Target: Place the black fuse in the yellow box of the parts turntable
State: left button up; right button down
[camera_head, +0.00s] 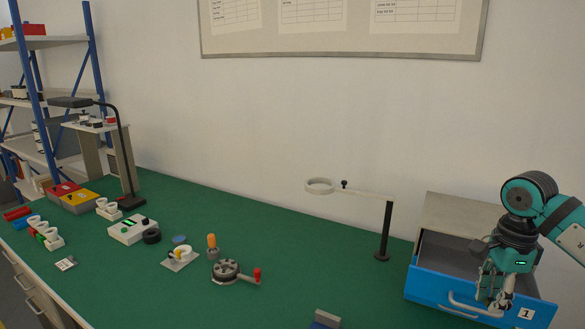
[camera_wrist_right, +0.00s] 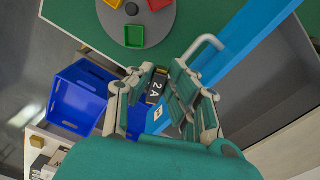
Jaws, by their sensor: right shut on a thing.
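My right gripper (camera_wrist_right: 158,78) is shut on the black fuse (camera_wrist_right: 155,91), which carries a pale "2 A" marking. In the head view, the right gripper (camera_head: 494,296) shows in front of the blue drawer; the fuse is hard to make out there. The parts turntable (camera_wrist_right: 170,22) is a grey disc at the top of the wrist view, beyond the fingertips. The yellow box (camera_wrist_right: 104,3) on it is partly cut off by the frame edge. A green box (camera_wrist_right: 134,37) and a red box (camera_wrist_right: 158,4) also sit on the disc. The left gripper is not in view.
The blue drawer (camera_head: 437,285) labelled 1 stands open, with its handle (camera_wrist_right: 204,48) close to the right fingers. A blue crate (camera_wrist_right: 82,95) lies left in the wrist view. A lamp-like stand (camera_head: 384,232) rises left of the drawer on the green bench (camera_head: 300,260).

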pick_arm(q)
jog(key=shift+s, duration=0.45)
pick_arm(e)
jog(key=s+a+f+n, duration=0.5)
jog(key=s+a+n, duration=0.2)
jog(key=a+n, duration=0.2)
jog(key=s+a+f+n, duration=0.5)
jog(key=s+a+n, duration=0.3)
jog(key=n, duration=0.3)
jog(key=shift+a, duration=0.9)
